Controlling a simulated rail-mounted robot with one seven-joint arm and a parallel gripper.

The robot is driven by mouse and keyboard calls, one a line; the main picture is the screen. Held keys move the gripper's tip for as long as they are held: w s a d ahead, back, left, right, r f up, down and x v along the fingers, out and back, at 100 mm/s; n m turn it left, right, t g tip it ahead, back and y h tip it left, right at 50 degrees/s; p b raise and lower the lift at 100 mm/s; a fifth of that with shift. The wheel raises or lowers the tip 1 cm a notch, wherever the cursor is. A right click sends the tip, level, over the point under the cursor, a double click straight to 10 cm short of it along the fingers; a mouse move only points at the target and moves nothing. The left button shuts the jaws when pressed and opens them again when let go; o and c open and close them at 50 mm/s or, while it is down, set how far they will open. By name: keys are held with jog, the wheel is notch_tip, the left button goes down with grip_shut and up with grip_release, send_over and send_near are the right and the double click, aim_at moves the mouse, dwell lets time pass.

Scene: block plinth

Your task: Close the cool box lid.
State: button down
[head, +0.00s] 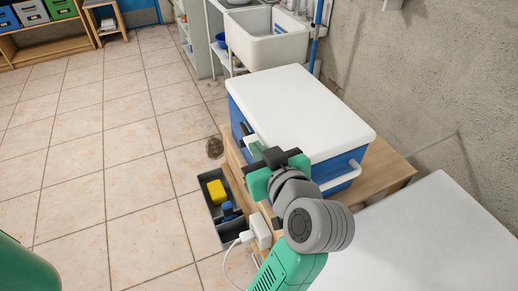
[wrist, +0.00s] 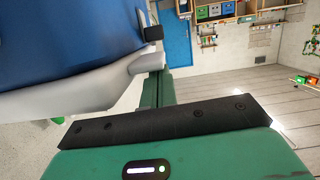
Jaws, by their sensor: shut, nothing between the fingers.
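The cool box (head: 237,120) has a blue body and a white lid (head: 300,105). In the head view the lid lies flat on top of the body, with no gap that I can see. In the wrist view, which looks upside down, the blue body (wrist: 60,35) and the pale lid edge (wrist: 75,92) fill the upper left. My gripper (head: 254,145) is at the box's front side, by the lid's edge. Its green fingers (wrist: 153,92) are together and empty, close against the lid's edge; I cannot tell if they touch. My wrist hides part of the box's front.
The box stands on a wooden bench (head: 385,172). A grey tray (head: 205,200) with a yellow item (head: 217,191) sits below in front. A white surface (head: 430,240) is at the right, a sink (head: 270,45) behind.

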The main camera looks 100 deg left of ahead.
jog(key=w+d+r+p, duration=0.4)
jog(key=w+d+r, duration=0.2)
jog(key=d, duration=0.1)
jog(key=shift+d+r, duration=0.2)
jog(key=shift+d, duration=0.15)
